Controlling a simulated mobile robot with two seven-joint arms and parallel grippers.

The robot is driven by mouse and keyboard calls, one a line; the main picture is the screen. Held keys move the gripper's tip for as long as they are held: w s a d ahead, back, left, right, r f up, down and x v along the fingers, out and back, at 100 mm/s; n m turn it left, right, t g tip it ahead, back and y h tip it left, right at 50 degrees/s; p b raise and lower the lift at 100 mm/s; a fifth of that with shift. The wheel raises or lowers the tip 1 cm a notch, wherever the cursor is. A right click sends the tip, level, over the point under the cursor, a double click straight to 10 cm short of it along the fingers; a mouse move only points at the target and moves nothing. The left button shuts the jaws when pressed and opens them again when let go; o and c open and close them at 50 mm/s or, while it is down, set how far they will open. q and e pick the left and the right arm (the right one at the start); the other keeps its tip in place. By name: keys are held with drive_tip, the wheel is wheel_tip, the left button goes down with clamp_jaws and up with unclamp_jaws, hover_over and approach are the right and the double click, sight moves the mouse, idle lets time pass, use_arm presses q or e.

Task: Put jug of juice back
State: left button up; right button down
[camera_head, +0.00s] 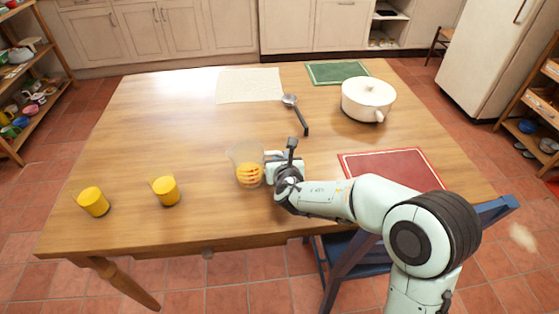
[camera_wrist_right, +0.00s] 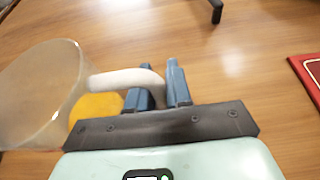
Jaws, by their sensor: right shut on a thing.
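The jug of juice (camera_head: 245,168) is a clear jug with orange juice low inside, at the middle of the wooden table. My right gripper (camera_head: 272,166) comes to it from the right. In the right wrist view, the jug (camera_wrist_right: 35,95) is at the left, and its pale handle (camera_wrist_right: 122,78) runs between the blue fingers of my right gripper (camera_wrist_right: 160,85). The fingers are shut on the handle. I cannot tell whether the jug's base touches the table. My left gripper is not in view.
Two glasses of orange juice, one (camera_head: 166,191) nearer the jug and one (camera_head: 93,202) farther left, stand on the table (camera_head: 160,110). A ladle (camera_head: 296,112), a white pot (camera_head: 368,100), a red mat (camera_head: 400,168), a green mat (camera_head: 338,73) and a cream cloth (camera_head: 249,85) lie beyond or right.

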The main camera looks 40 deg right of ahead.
drive_tip(key=shift+r, duration=0.1)
drive_tip(key=shift+f, duration=0.2)
drive_tip(key=c, duration=1)
unclamp_jaws()
drive_tip(key=shift+c, duration=0.2)
drive_tip(key=shift+r, duration=0.1)
